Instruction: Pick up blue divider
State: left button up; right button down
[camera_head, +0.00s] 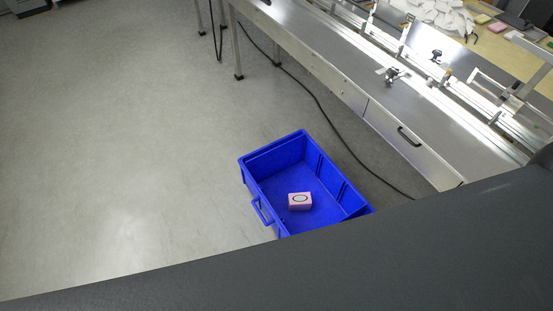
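A blue crate (249,178) stands on the floor near the middle of the view. A small pink box (300,201) with a dark ring on its top lies inside on the crate's bottom. I cannot make out a separate blue divider; a doubled edge shows along the crate's far wall, but I cannot tell whether it is a divider or the wall itself. The crate's near right end is hidden behind a large dark grey shape. Neither of my grippers is in view.
A long metal machine table (335,82) with rails and a drawer with a black handle (409,137) runs along the upper right. A black cable (318,102) lies on the floor between it and the crate. The floor (120,130) at left is clear.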

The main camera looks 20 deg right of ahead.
aim_at(264, 167)
jog(key=z, duration=0.3)
jog(key=k+j+z, duration=0.15)
jog(key=k+j, duration=0.15)
jog(key=i+j+z, duration=0.15)
jog(key=i+j, duration=0.35)
jog(key=i+j+z, duration=0.1)
jog(key=i+j, duration=0.5)
jog(key=i+j+z, duration=0.15)
jog(key=i+j, duration=0.35)
jog(key=j, duration=0.15)
jog(key=i, duration=0.35)
